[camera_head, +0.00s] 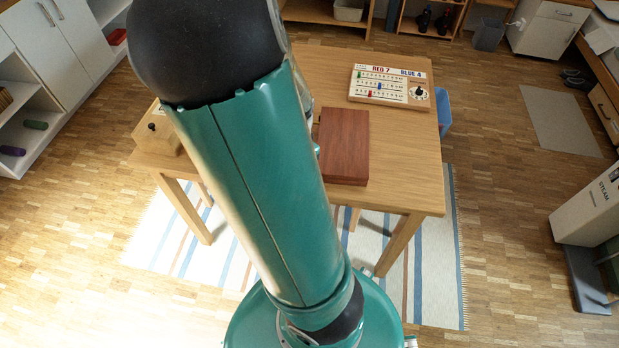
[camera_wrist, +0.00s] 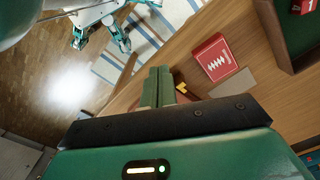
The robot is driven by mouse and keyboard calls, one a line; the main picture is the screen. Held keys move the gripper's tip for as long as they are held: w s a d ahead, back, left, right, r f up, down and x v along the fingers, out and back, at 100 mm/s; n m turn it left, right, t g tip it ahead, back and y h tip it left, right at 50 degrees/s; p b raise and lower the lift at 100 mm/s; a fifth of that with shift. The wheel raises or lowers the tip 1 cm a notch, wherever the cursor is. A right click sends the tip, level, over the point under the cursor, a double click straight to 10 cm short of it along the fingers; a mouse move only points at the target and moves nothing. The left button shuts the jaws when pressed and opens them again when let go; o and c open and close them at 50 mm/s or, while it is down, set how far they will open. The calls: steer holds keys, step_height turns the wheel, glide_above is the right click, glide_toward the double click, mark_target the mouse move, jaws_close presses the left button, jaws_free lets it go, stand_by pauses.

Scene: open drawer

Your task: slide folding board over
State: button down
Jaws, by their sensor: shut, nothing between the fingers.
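A reddish-brown flat wooden box, which looks like the closed folding board (camera_head: 346,140), lies near the middle of the wooden table (camera_head: 408,166). My arm passes close to its left side in the head view. My gripper is hidden behind my arm there. In the wrist view, the green fingers of my gripper (camera_wrist: 158,85) are together and empty, above the table. I cannot clearly identify the folding board in the wrist view.
A scoring board (camera_head: 390,86) lies behind the box. A light wooden box (camera_head: 157,132) stands at the table's left. The wrist view shows a red square box (camera_wrist: 214,58) and a dark wooden frame with green lining (camera_wrist: 281,57). A blue bin (camera_head: 444,110) stands right of the table.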

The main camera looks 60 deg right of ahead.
mark_target(333, 157)
steer(key=d+f, duration=0.1)
steer(key=f, duration=0.2)
steer(key=d+f, duration=0.1)
steer(key=f, duration=0.3)
steer(key=s+d+f, duration=0.1)
steer(key=f, duration=0.2)
steer(key=shift+d+f, duration=0.15)
steer(key=shift+d, duration=0.05)
steer(key=shift+s+d, duration=0.1)
steer(key=shift+d, duration=0.45)
steer(key=d, duration=0.3)
steer(key=s+d, duration=0.1)
steer(key=d, duration=0.5)
steer(key=shift+s+d, duration=0.25)
steer(key=shift+s, duration=0.15)
